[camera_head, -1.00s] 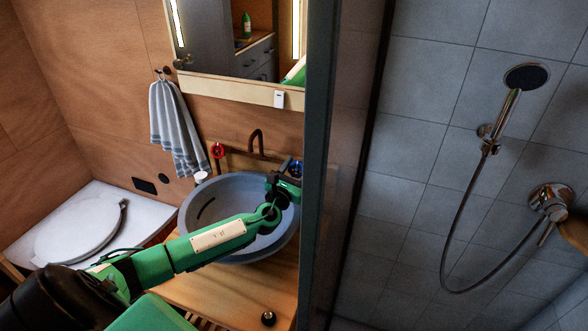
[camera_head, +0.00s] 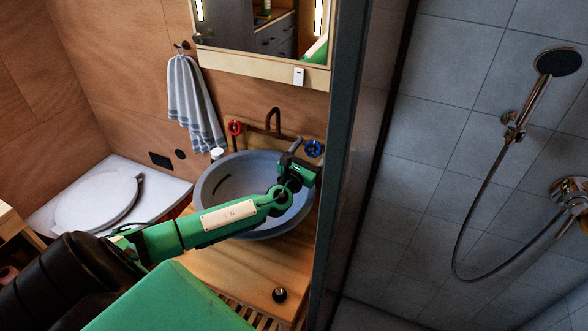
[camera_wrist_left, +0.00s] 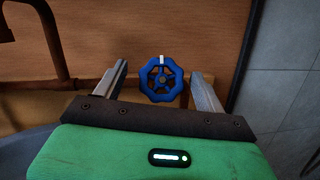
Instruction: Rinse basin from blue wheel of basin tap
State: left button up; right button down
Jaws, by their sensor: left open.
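The blue wheel (camera_head: 313,149) of the basin tap is at the right end of the tap's pipe, on the wall behind the basin. In the left wrist view the blue wheel (camera_wrist_left: 161,79) faces me between the two fingers, nearer the right one, with a white mark at its top. The basin (camera_head: 232,170) is a grey-blue bowl on a wooden counter. The brown spout (camera_head: 272,119) curves up at its back. My left gripper (camera_head: 300,152) is open over the basin's back right, close to the wheel; contact is not visible. My right gripper is not in view.
A red wheel (camera_head: 235,128) is at the tap's left end. The dark shower partition (camera_head: 345,160) stands close to the right of the basin. A mirror (camera_head: 262,38) and a striped towel (camera_head: 193,104) hang on the wall. A toilet (camera_head: 98,200) is at left.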

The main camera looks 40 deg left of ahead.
pick_arm(q)
jog(key=b+v, duration=0.3)
jog(key=v, duration=0.9)
jog(key=shift+s, duration=0.25)
jog(key=shift+a, duration=0.1)
